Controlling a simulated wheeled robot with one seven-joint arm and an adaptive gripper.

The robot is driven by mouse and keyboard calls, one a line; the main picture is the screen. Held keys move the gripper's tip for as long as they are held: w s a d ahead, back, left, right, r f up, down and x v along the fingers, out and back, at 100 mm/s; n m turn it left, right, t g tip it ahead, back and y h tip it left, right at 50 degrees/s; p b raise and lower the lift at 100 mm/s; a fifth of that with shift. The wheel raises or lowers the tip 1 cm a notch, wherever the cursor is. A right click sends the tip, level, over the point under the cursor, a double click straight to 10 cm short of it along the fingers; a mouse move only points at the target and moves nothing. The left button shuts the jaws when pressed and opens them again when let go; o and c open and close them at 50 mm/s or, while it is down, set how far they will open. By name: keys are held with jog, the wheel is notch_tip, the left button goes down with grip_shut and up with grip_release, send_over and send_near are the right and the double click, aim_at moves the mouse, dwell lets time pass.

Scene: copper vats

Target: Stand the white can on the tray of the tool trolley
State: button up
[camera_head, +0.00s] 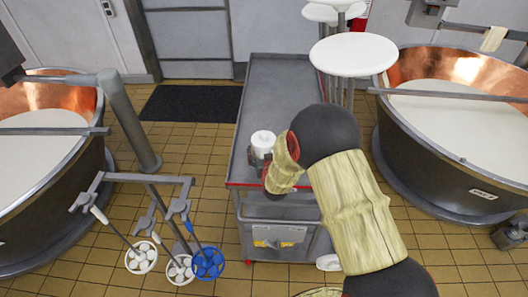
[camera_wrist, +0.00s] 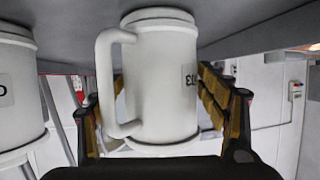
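A white can (camera_wrist: 160,85) with a side handle and a dark printed label fills the middle of the wrist view, which is upside down. My gripper (camera_wrist: 162,90) has one finger on each side of the can, close against its body, and looks shut on it. The can's end toward the grey tray (camera_wrist: 70,50) is at or just above the surface; I cannot tell whether it touches. In the head view a white can (camera_head: 263,140) stands upright beside my gripper (camera_head: 262,162), over the tool trolley (camera_head: 290,85). My wrist hides part of it.
A second white can (camera_wrist: 18,95) is cut off at the left edge of the wrist view. A round white table (camera_head: 353,54) stands right of the trolley. Copper vats (camera_head: 62,200) (camera_head: 430,165) flank it. Brushes on a rack (camera_head: 150,180) stand at left. The tray's far part looks clear.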

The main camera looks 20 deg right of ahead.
jog(key=shift+o, duration=0.8)
jog(key=shift+r, duration=0.1)
jog(key=shift+s+r, duration=0.15)
jog(key=shift+s, duration=0.05)
jog(key=v, duration=1.1)
jog(key=s+a+r+g+y, duration=0.1)
jog(key=s+r+g, duration=0.1)
jog(key=s+r, duration=0.35)
jog(key=s+a+r+g+y, duration=0.1)
jog(key=s+r, duration=0.1)
jog(key=r, duration=0.7)
jog(key=s+d+r+g, duration=0.1)
jog(key=s+r, duration=0.3)
jog(key=s, duration=0.7)
jog(key=s+d+r+n+g, duration=0.1)
jog(key=s+r+g, duration=0.2)
jog(key=s, duration=0.9)
jog(key=shift+d+r+g, duration=0.3)
jog(key=shift+r+g, duration=0.1)
jog(key=shift+r, duration=0.05)
